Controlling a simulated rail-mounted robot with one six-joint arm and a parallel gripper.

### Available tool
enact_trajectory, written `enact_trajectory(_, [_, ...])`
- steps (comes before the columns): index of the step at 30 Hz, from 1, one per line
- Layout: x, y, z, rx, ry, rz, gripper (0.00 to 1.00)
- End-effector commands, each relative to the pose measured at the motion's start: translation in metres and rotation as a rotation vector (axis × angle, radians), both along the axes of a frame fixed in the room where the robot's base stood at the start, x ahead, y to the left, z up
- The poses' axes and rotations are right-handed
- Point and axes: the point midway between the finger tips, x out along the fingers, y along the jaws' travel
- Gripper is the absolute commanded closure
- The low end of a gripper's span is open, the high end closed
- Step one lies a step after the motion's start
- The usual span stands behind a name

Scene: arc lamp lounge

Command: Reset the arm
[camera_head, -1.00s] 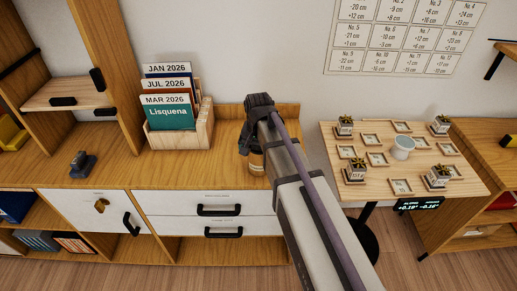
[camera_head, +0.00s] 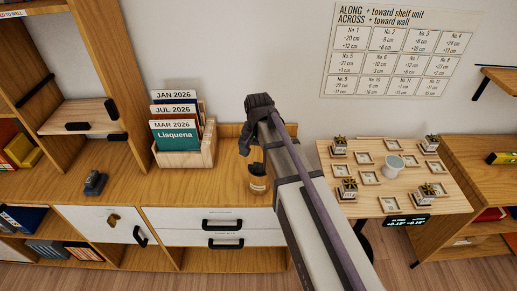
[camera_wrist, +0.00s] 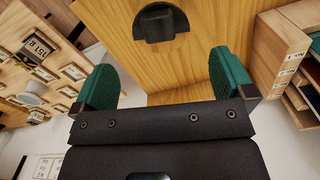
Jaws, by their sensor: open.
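My gripper (camera_wrist: 160,78) shows in the wrist view with its two green finger pads wide apart and nothing between them. In the head view my arm reaches up the middle of the picture, and its dark end (camera_head: 258,108) is above the wooden cabinet top (camera_head: 225,185). The fingers cannot be made out there. A small jar with a dark upper part (camera_head: 258,184) stands on the cabinet just below the arm's end, partly hidden by it. In the wrist view a dark object (camera_wrist: 160,24) lies beyond the fingers over the wood, apart from them.
A wooden file holder (camera_head: 185,155) with dated folders stands left of the arm. A dark blue-grey object (camera_head: 95,183) sits farther left. A chart (camera_head: 395,55) hangs behind.

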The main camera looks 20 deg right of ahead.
Motion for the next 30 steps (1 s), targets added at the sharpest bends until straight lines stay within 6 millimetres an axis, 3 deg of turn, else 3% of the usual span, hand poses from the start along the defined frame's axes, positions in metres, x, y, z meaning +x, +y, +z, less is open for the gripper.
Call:
enact_trajectory(9, [-0.004,0.000,-0.001,0.000,0.000,0.072,0.00])
enact_trajectory(10, [-0.014,0.000,-0.001,0.000,0.000,0.131,0.00])
enact_trajectory(12, [-0.064,0.000,-0.001,0.000,0.001,0.292,0.00])
enact_trajectory(15, [-0.122,0.000,-0.001,-0.001,0.001,0.438,0.00])
enact_trajectory(18, [-0.149,0.000,-0.001,-0.001,0.001,0.470,0.00])
enact_trajectory(30, [-0.148,0.000,-0.001,-0.001,0.001,0.467,0.00])
